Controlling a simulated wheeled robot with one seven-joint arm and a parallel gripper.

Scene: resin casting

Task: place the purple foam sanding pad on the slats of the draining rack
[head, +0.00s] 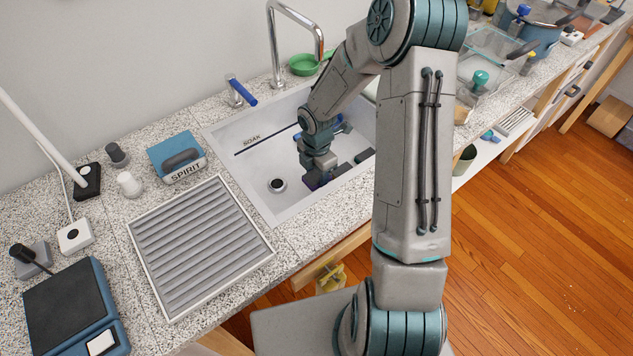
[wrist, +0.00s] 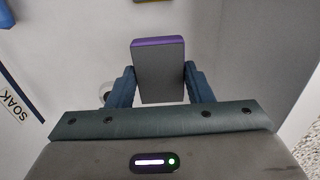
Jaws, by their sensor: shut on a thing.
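The sanding pad (wrist: 159,75) shows in the wrist view as a grey-faced block with a purple edge, between the two blue fingers of my gripper (wrist: 160,88). My gripper is shut on it. In the head view my gripper (head: 318,180) is down inside the white sink, and a bit of the purple pad (head: 312,184) shows there, mostly hidden by my gripper. I cannot tell whether the pad touches the sink floor. The draining rack (head: 200,240), a white frame with grey slats, lies on the counter left of the sink. Its slats are bare.
The sink (head: 250,180) is marked SOAK and holds dark pieces at its right. A blue SPIRIT container (head: 177,157) stands behind the rack. A tap (head: 275,45) rises behind the sink. A blue scale (head: 75,305) sits left of the rack.

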